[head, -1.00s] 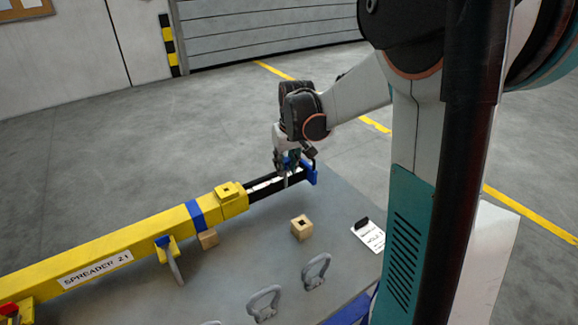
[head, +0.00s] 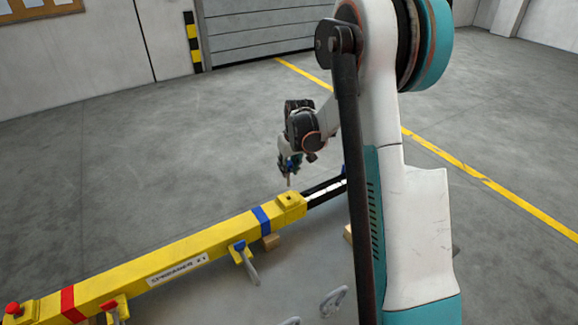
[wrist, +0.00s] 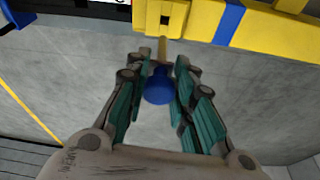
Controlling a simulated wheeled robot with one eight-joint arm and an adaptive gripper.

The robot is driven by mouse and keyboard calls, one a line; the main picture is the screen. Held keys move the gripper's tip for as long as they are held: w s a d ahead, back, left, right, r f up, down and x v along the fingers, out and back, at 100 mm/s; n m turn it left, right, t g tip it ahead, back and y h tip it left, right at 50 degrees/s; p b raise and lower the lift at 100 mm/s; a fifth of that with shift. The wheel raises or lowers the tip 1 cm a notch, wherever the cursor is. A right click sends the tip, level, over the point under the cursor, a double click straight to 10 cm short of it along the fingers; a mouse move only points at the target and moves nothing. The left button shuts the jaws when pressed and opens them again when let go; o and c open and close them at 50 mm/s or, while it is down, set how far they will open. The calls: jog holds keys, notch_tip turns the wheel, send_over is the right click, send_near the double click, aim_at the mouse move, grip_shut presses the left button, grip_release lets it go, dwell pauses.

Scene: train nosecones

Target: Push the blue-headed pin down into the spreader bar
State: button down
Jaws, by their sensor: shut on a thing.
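The yellow spreader bar (head: 205,245) runs from lower left toward the middle, with a black inner bar (head: 322,192) sticking out of its far end. A raised yellow block with a dark square hole (head: 290,199) sits on top near that end. My gripper (head: 290,166) is above this block, shut on the blue-headed pin (head: 291,181). In the wrist view the pin's round blue head (wrist: 158,90) lies between the fingers (wrist: 158,80), its shaft pointing toward the holed block (wrist: 166,18). The pin's tip appears clear of the hole.
A second blue-topped piece (head: 239,246) with a grey shackle (head: 250,268) hangs at the bar's side. Red-topped pieces (head: 110,304) are at lower left. Grey shackles (head: 333,301) lie on the grey table. My own arm hides the table's right part.

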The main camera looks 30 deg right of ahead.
aim_at(289, 177)
dwell(0.3)
jog(key=shift+f+b, duration=2.65)
jog(key=shift+f, duration=0.15)
jog(key=shift+f+b, duration=2.6)
jog(key=shift+f, duration=0.65)
jog(key=c, duration=1.3)
grip_release()
jog(key=shift+r, duration=0.1)
jog(key=v, duration=1.2)
